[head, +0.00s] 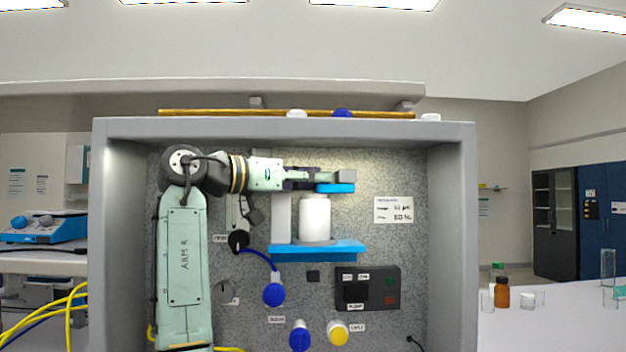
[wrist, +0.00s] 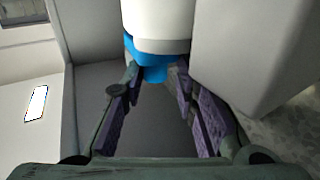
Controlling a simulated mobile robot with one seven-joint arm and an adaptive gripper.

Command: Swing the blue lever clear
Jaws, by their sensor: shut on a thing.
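The blue lever (head: 336,188) is a short flat blue piece just above the white cylinder (head: 314,220). My gripper (head: 318,180) reaches in from the left, level with it. In the wrist view the blue lever (wrist: 154,74) sits between the tips of the purple-padded fingers (wrist: 154,85), and my gripper is shut on it. The white cylinder (wrist: 156,22) is just beyond the lever there. The fingers hide part of the lever in both views.
A grey frame (head: 452,200) surrounds the speckled panel. A blue shelf (head: 318,250) lies under the cylinder, beside a white upright block (head: 282,220). Blue and yellow knobs (head: 337,332) and a dark switch box (head: 380,287) are lower. The panel's right side is fairly open.

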